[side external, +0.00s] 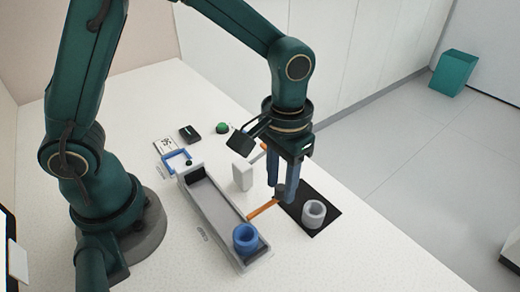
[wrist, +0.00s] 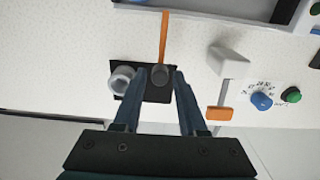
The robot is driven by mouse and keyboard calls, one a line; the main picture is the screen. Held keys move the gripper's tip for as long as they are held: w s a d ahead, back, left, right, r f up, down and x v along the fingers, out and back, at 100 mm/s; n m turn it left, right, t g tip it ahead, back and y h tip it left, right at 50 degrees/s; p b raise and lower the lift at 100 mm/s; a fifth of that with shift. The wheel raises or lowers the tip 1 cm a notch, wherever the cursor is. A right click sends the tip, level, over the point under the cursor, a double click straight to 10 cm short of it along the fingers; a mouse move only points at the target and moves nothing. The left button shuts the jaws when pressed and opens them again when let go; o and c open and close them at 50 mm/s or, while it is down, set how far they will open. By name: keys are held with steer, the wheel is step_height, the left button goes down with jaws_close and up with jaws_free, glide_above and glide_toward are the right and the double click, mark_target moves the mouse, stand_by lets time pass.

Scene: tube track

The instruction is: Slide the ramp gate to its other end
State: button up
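The grey ramp (side external: 218,205) is a long walled trough on the table. A thin orange bar (side external: 262,208) sticks out from its side near the lower end; it also shows in the wrist view (wrist: 164,38). The bar runs up to a dark grey round piece (wrist: 160,75). Which part is the gate is not clear from the pictures. My gripper (side external: 283,193) points down over the black pad, its blue fingers apart, one on each side of the round piece. In the wrist view my gripper (wrist: 164,72) looks open; contact with the piece cannot be made out.
A grey tube (side external: 313,213) stands on the black pad (side external: 325,194) close beside my fingers. A blue tube (side external: 246,238) sits at the ramp's near end. A white block (side external: 242,176) with an orange-tipped lever (wrist: 219,113) stands nearby. A blue dial (wrist: 262,101) and green button (wrist: 292,95) lie beyond.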

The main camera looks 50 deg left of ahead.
steer(key=shift+r, duration=2.5)
